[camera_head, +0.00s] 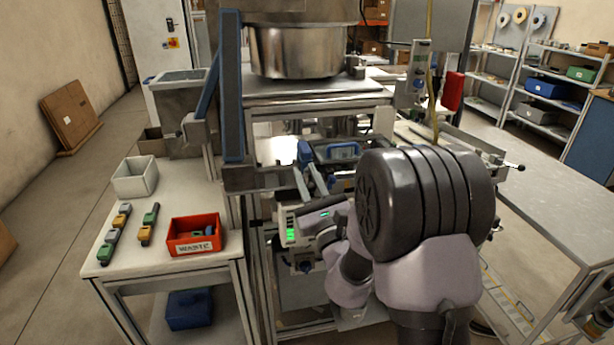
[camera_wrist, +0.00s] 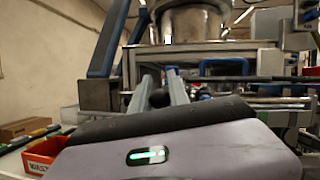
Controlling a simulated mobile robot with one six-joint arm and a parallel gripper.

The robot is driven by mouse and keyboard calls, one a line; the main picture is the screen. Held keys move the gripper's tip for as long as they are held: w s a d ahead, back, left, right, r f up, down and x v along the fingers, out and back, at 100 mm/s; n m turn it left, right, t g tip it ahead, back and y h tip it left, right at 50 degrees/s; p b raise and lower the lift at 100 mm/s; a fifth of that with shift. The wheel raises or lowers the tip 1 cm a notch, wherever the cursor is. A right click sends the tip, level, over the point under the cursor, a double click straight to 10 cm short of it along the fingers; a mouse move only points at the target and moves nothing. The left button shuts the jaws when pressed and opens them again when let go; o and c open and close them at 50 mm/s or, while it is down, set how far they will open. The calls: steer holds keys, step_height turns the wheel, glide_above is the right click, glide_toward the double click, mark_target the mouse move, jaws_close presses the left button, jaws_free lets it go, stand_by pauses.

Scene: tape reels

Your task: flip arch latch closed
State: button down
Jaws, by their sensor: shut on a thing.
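My gripper (camera_head: 308,172) reaches forward from the arm toward the machine front. Its two grey fingers also show in the wrist view (camera_wrist: 161,80). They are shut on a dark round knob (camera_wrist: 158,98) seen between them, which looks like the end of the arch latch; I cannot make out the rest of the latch. A blue arch-shaped handle (camera_head: 343,151) stands just right of the fingertips; it also shows in the wrist view (camera_wrist: 224,62), apart from the fingers. My wrist and arm hide part of the machine front.
A steel bowl (camera_head: 298,50) sits above on the machine. A blue upright post (camera_head: 232,90) stands left of the fingers. A side table at left holds a red WASTE bin (camera_head: 195,236), a white bin (camera_head: 134,178) and several coloured blocks. A grey bench (camera_head: 550,215) lies at right.

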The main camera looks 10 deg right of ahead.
steer(key=shift+d+n+y+b, duration=0.35)
steer(key=shift+n+y, duration=0.25)
steer(key=shift+y, duration=0.5)
steer(key=shift+a+n+g+y, duration=0.1)
steer(key=shift+n+g+y, duration=0.25)
steer(key=shift+y, duration=0.25)
steer(key=c, duration=1.3)
jaws_free()
steer(key=shift+o, duration=0.2)
